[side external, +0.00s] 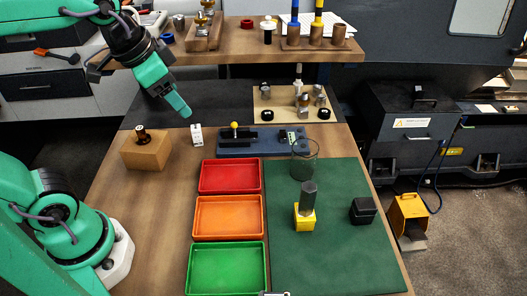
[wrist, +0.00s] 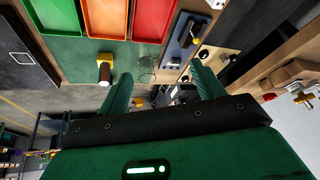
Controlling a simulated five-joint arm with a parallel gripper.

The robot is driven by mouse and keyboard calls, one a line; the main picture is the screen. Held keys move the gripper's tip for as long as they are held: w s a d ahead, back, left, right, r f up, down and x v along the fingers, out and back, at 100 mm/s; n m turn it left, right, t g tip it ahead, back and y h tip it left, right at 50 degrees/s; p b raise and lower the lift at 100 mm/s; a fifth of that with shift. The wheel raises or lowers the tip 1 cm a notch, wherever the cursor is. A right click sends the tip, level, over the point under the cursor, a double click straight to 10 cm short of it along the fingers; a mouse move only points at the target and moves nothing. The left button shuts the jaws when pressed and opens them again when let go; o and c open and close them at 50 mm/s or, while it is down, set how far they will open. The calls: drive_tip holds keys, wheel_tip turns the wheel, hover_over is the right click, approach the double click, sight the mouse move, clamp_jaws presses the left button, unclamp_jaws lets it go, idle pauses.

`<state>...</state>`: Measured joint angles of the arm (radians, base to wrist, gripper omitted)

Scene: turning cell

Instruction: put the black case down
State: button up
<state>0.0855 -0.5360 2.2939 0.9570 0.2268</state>
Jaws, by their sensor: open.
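The black case (side external: 363,210) sits on the right part of the green mat (side external: 340,255) in the side view, right of the yellow block. I cannot make it out in the wrist view, where my left finger may hide it. My gripper (side external: 182,107) is raised at the upper left of the side view, well apart from the case. In the wrist view my gripper (wrist: 161,76) shows its two green fingers spread wide with nothing between them.
Red (side external: 230,176), orange (side external: 228,216) and green (side external: 227,268) trays stand left of the mat. A yellow block (side external: 304,222) with a dark grey cylinder and a clear glass (side external: 304,160) stand on the mat. A wooden block (side external: 146,152) is at left. The mat's front is clear.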

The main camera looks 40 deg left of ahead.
drive_tip(key=s+a+f+n, duration=0.2)
drive_tip(key=s+f+n, duration=0.1)
drive_tip(key=s, duration=0.2)
drive_tip(key=shift+a+n+t, duration=0.15)
drive_tip(key=shift+n+t, duration=0.15)
drive_tip(key=shift+t, duration=0.1)
